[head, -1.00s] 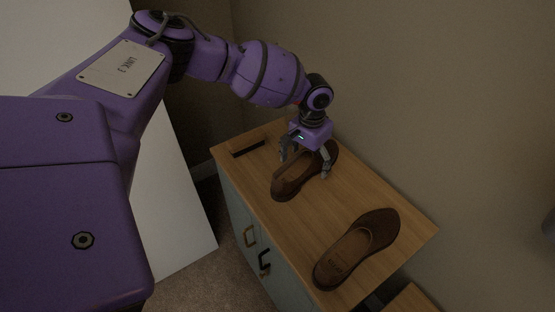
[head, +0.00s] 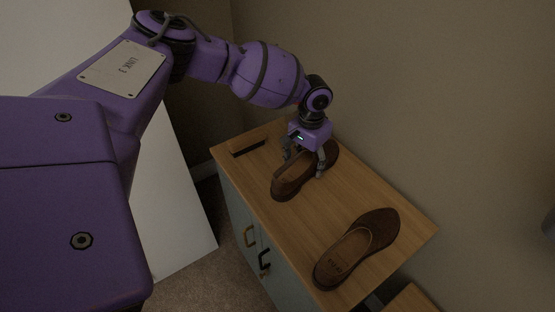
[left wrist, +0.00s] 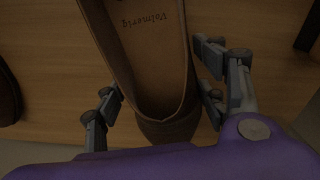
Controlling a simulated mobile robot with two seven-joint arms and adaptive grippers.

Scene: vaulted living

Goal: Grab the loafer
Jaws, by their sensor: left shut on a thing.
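Two brown loafers lie on the wooden top of a cabinet. The far loafer (head: 290,182) is under my left gripper (head: 305,168), whose fingers stand on either side of it. In the left wrist view this loafer (left wrist: 163,128) lies between the two fingers (left wrist: 160,105), with its tan insole and lettering showing. The left gripper is shut on this loafer, which still rests on the top. The near loafer (head: 378,228) lies apart, closer to the front; its edge also shows at the left of the left wrist view (left wrist: 8,95). My right gripper is not in view.
The cabinet top (head: 310,228) is bare between the loafers. A small dark brown block-like object (head: 247,146) lies at its far left corner. A wall runs along the right side. A white panel (head: 180,190) stands left of the cabinet.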

